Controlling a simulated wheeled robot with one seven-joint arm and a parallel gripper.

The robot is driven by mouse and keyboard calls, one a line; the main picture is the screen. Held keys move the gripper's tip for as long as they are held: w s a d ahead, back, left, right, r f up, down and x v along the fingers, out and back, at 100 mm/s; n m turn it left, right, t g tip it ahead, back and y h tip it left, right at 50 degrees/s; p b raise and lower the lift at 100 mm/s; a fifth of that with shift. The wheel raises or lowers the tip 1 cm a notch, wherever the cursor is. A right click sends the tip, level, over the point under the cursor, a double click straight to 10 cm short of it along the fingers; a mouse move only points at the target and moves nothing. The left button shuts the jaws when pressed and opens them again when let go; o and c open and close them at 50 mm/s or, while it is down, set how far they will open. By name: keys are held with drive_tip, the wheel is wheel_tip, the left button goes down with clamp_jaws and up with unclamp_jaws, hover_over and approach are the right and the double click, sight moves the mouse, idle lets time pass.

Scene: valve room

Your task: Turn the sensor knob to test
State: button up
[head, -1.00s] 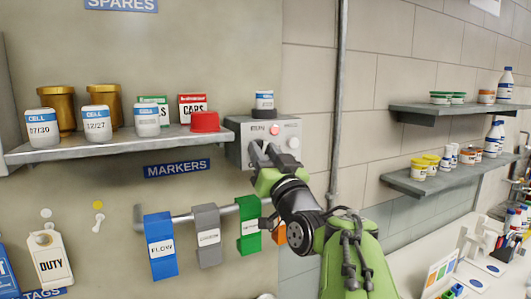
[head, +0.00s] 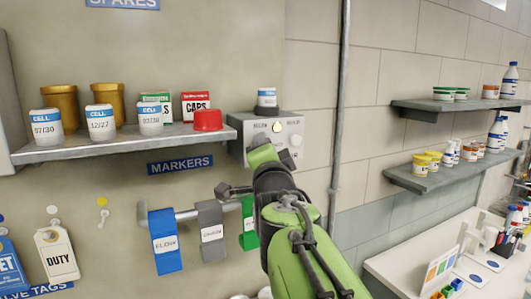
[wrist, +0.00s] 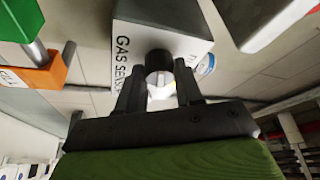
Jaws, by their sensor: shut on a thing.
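The grey gas sensor box (head: 318,140) is on the wall at the right end of the shelf. It also shows in the wrist view (wrist: 190,20), with "GAS SEN…" lettering. Its dark round knob (wrist: 158,60) shows between my fingers in the wrist view; my gripper hides it in the head view. My gripper (wrist: 157,80) is shut on the knob, a finger on each side. In the head view my gripper (head: 259,141) covers the box's lower left. A small lamp (head: 278,127) on the box's front glows pale yellow. The knob's pointer position cannot be made out.
A cell (head: 267,97) stands on top of the box. The shelf (head: 100,146) at left holds cells, jars, cartons and a red cap (head: 207,120). Blue (head: 165,245), grey (head: 211,234) and green markers hang on a rail below. A pipe (head: 341,100) runs up the wall at right.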

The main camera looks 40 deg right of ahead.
drive_tip(key=shift+r+m+g+b, duration=0.1)
drive_tip(key=shift+m+g+b, duration=0.4)
drive_tip(key=shift+m, duration=1.2)
drive_tip(key=o, duration=1)
drive_tip(key=shift+o, duration=0.2)
drive_tip(key=b+v, duration=0.4)
drive_tip(key=v, duration=1.1)
drive_tip(key=shift+s+a+r, duration=0.25)
drive_tip(key=shift+s+a, duration=0.05)
drive_tip(key=shift+s, duration=0.05)
